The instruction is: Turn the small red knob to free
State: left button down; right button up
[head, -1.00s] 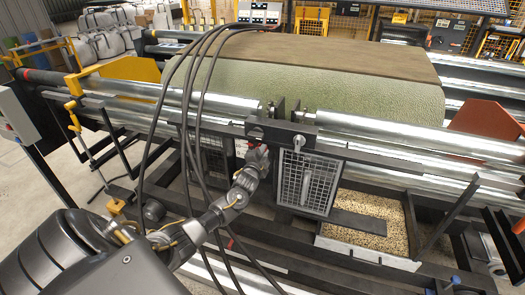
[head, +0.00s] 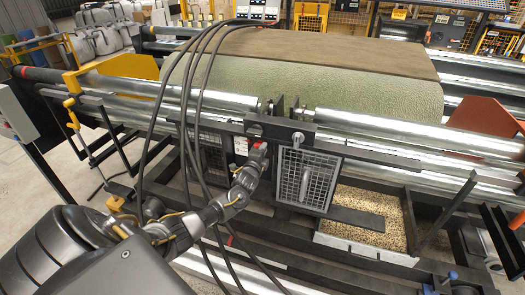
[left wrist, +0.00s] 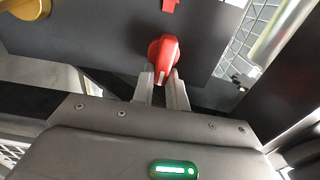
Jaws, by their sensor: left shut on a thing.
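The small red knob (left wrist: 164,52) sits on a dark panel (left wrist: 100,35) in the left wrist view, with a white mark on its lower tip. My left gripper (left wrist: 163,84) is shut on the knob's lower part, one finger on each side. In the head view my left gripper (head: 257,158) reaches the machine's front, left of a mesh door, and the knob shows as a small red spot there. A red mark (left wrist: 170,4) is on the panel above the knob. My right gripper is not in view.
A mesh door (head: 303,180) with a handle is just right of my left gripper. Steel rollers (head: 400,135) and a large green turf roll (head: 310,90) lie behind. Black cables (head: 188,100) hang in front. A tray of grain-like material (head: 365,220) is at lower right.

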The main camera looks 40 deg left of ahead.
pick_arm(q)
jog(key=shift+f, duration=0.1)
jog(key=c, duration=1.4)
grip_release()
jog(key=v, duration=1.1)
jog(key=shift+b, duration=0.4)
jog(key=shift+w, duration=0.1)
